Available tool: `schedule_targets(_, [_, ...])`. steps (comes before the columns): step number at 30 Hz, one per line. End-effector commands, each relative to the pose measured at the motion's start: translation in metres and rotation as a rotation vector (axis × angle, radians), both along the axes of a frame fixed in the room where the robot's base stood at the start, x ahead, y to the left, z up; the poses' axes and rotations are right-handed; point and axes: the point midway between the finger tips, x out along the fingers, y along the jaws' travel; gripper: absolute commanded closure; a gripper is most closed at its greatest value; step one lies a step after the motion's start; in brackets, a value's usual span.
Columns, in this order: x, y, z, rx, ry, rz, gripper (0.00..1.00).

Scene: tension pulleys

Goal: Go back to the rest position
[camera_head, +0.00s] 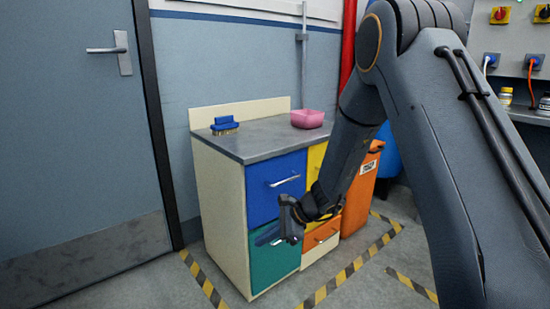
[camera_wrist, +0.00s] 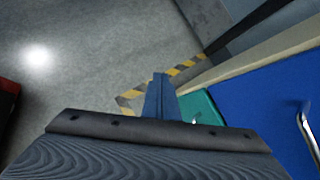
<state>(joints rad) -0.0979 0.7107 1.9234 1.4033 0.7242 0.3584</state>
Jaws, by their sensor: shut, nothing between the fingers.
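My gripper (camera_head: 268,238) is in front of the cabinet in the head view, by the green lower drawer (camera_head: 272,262). Its fingers point left and look closed, with nothing held. In the wrist view, my gripper (camera_wrist: 160,90) shows as narrow dark fingers pointing up the picture over the floor. The blue upper drawer (camera_head: 275,190) is closed, and its silver handle (camera_head: 285,181) is free. The blue drawer also fills the right of the wrist view (camera_wrist: 255,100). My arm hides part of the yellow and orange drawers.
A blue brush (camera_head: 225,124) and a pink bowl (camera_head: 307,118) stand on the grey cabinet top (camera_head: 255,138). An orange bin (camera_head: 361,190) stands right of the cabinet. Yellow-black tape (camera_head: 345,275) marks the floor. A grey door (camera_head: 70,150) is at left. The floor in front looks clear.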

Motion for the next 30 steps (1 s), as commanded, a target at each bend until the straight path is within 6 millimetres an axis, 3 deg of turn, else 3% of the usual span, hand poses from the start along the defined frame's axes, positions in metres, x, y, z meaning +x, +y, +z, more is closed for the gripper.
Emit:
schedule_targets(1, [-0.032, 0.02, 0.012, -0.05, -0.031, 0.126, 1.0])
schedule_targets(3, [-0.076, 0.038, 0.023, -0.121, -0.076, 0.308, 1.0])
schedule_targets(6, [-0.141, 0.052, 0.037, -0.224, -0.153, 0.578, 1.0])
schedule_targets(9, [-0.201, 0.054, 0.049, -0.319, -0.238, 0.848, 1.0])
schedule_targets(13, [-0.264, 0.044, 0.061, -0.426, -0.356, 1.177, 1.0])
schedule_targets(19, [-0.316, 0.023, 0.071, -0.528, -0.491, 1.513, 1.0])
schedule_targets(30, [-0.363, -0.007, 0.081, -0.637, -0.673, 1.91, 1.0])
